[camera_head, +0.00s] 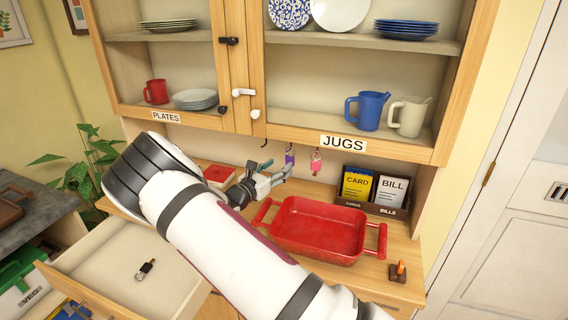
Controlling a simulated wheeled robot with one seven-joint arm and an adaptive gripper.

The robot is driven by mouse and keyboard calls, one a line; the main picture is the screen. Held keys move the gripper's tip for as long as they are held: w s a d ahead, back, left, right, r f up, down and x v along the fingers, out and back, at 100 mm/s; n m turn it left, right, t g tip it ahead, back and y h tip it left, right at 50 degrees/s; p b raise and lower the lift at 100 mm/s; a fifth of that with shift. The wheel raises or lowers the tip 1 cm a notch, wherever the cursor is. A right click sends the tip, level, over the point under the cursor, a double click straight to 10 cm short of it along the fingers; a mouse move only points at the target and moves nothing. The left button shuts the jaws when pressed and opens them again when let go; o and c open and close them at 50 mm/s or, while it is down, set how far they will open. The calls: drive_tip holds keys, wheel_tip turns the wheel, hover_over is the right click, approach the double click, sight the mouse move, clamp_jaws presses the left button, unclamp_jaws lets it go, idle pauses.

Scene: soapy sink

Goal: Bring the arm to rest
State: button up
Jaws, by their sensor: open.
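My gripper (268,178) is open and appears empty. It is above the wooden counter, below the cabinet, behind and left of the red tray (316,230). My white arm (205,215) reaches in from the bottom right and crosses the middle of the picture. It hides part of the counter and of the open drawer below.
The cabinet (280,135) hangs above, with a blue jug (368,110), a cream jug (408,117) and plates. Keyrings hang under it. A card box (372,191) stands at the counter's right. An open drawer (128,262) juts out at lower left.

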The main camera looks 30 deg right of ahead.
drive_tip(key=v, duration=0.7)
drive_tip(key=s+d+r+m+g+y, duration=0.3)
drive_tip(key=s+r+m+g, duration=0.15)
drive_tip(key=s+m, duration=0.3)
drive_tip(key=s+d+r+m+g+y, duration=0.2)
drive_tip(key=s+r+m+g+y, duration=0.25)
drive_tip(key=s, duration=0.45)
drive_tip(key=s+a+r+m+t+y, duration=0.2)
drive_tip(key=s+a+r+m+y, duration=0.2)
drive_tip(key=s, duration=0.6)
drive_tip(key=s+a+r+m+t+y+b, duration=0.1)
drive_tip(key=s+a+r+m+t+y, duration=0.2)
drive_tip(key=s+a+r+m, duration=0.4)
drive_tip(key=s+a+y, duration=0.1)
drive_tip(key=s, duration=0.3)
drive_tip(key=shift+m+t, duration=0.3)
drive_tip(key=shift+m, duration=0.1)
drive_tip(key=shift+s+a, duration=0.1)
